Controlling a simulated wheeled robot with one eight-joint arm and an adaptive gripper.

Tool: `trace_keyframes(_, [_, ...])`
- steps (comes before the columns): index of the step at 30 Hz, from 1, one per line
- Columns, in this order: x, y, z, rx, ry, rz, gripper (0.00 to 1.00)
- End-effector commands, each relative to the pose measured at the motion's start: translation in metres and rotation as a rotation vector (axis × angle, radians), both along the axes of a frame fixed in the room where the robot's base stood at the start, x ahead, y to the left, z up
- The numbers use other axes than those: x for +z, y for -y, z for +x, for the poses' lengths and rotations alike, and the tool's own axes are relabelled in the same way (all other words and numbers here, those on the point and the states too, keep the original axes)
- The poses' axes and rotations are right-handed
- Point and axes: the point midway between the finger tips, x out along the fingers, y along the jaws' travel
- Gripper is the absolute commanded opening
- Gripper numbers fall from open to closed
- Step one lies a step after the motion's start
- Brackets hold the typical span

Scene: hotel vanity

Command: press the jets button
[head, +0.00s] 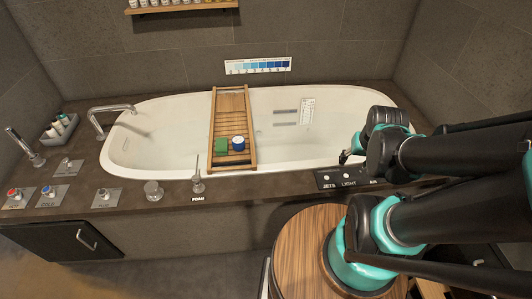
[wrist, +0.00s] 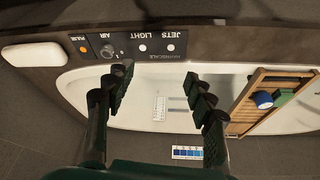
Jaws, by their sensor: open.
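The jets button (wrist: 171,47) is a small white round button beside the upside-down label JETS in the wrist view. In the head view the jets button (head: 327,176) sits at the left end of the dark control panel (head: 338,184) on the tub's front ledge. My gripper (head: 348,157) is above the tub's near rim, close to the panel, and apart from the button. In the wrist view my gripper (wrist: 157,82) is open and empty, its two fingers spread below the panel in the picture. My arm hides the panel's right part in the head view.
The panel also has a white light button (wrist: 143,48), an air knob (wrist: 107,51) and an orange pulse button (wrist: 83,50). A wooden tray (head: 214,130) spans the bathtub (head: 180,165). The foam lever (head: 198,182) stands left on the ledge. A round wooden stool (head: 298,255) is in front.

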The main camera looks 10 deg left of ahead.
Motion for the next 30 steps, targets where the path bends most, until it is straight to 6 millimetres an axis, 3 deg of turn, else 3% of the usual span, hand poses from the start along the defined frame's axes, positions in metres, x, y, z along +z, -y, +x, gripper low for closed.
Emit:
trace_keyframes(2, [0.0000,0.0000,0.0000,0.000,0.000,0.000,0.53])
trace_keyframes(15, [0.0000,0.0000,0.0000,0.000,0.000,0.000,0.00])
trace_keyframes(30, [0.0000,0.0000,0.0000,0.000,0.000,0.000,0.00])
